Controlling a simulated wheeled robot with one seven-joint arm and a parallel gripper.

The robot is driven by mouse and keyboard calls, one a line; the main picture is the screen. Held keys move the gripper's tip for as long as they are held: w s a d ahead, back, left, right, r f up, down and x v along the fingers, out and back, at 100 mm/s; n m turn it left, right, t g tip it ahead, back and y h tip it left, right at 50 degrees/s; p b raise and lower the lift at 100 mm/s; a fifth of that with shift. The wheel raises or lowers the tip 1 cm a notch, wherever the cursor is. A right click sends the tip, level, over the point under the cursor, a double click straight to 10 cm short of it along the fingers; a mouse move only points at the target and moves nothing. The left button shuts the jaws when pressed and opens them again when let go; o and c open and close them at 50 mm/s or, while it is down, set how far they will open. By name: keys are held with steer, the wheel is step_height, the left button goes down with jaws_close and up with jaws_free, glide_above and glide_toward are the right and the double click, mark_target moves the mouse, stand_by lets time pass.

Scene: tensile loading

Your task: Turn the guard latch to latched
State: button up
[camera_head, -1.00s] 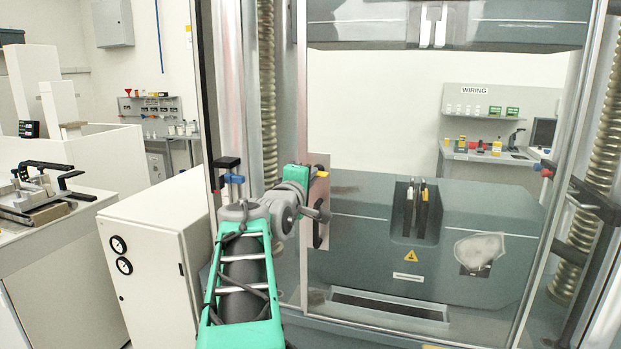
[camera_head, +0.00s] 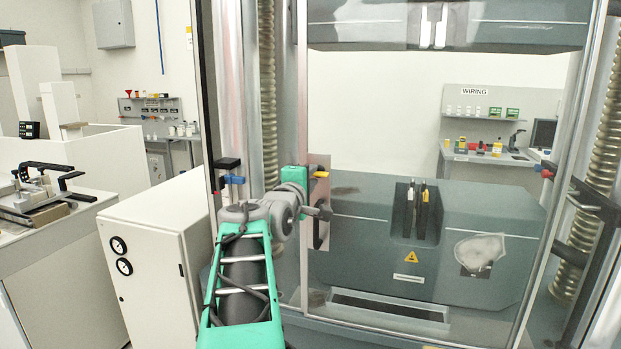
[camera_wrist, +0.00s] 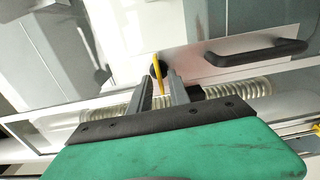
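The guard latch is a small yellow lever (camera_head: 320,174) on the guard door's left frame. In the wrist view the yellow lever (camera_wrist: 158,70) points between the two grey fingers of my gripper (camera_wrist: 162,84). The fingers stand apart with a narrow gap around the lever, and I see no firm contact. In the head view my gripper is mostly hidden behind my own wrist, close against the latch. A pale plate (camera_wrist: 215,60) lies behind the lever.
A black door handle (camera_wrist: 262,50) sits on the plate beside the latch. The clear guard door (camera_head: 430,120) fronts the testing machine, whose lower grips (camera_head: 416,210) stand behind it. A white cabinet (camera_head: 160,260) stands left of my arm.

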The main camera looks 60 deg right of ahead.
steer(key=shift+o, duration=0.2)
steer(key=s+a+b, duration=0.1)
steer(key=a+b, duration=0.1)
steer(key=a, duration=0.5)
steer(key=shift+s+a, duration=0.15)
steer(key=shift+a, duration=0.25)
